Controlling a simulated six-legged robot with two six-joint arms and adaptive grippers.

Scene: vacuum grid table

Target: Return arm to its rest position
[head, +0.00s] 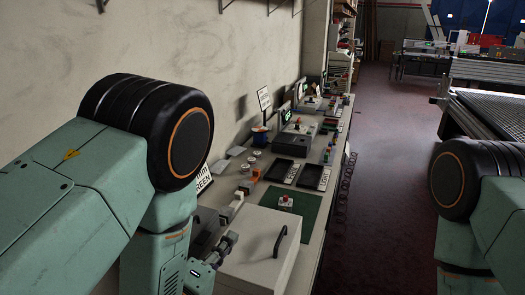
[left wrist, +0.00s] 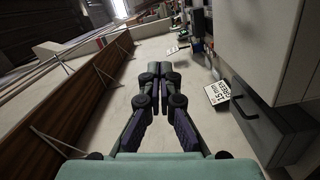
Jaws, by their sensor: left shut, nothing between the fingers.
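My left arm comes in from the left in the head view, bent at a black, orange-ringed joint. My left gripper (head: 230,240) is low in the picture, partly hidden by the arm, beside a light box with a dark handle (head: 280,241). In the left wrist view my left gripper (left wrist: 162,76) has its two dark fingers together, with nothing between them. My right arm shows at the right edge of the head view, but its gripper is out of the picture.
A long bench (head: 312,212) runs along the wall with dark trays (head: 279,171), devices and a green mat (head: 298,205). A sign (head: 203,180) stands near the left arm.

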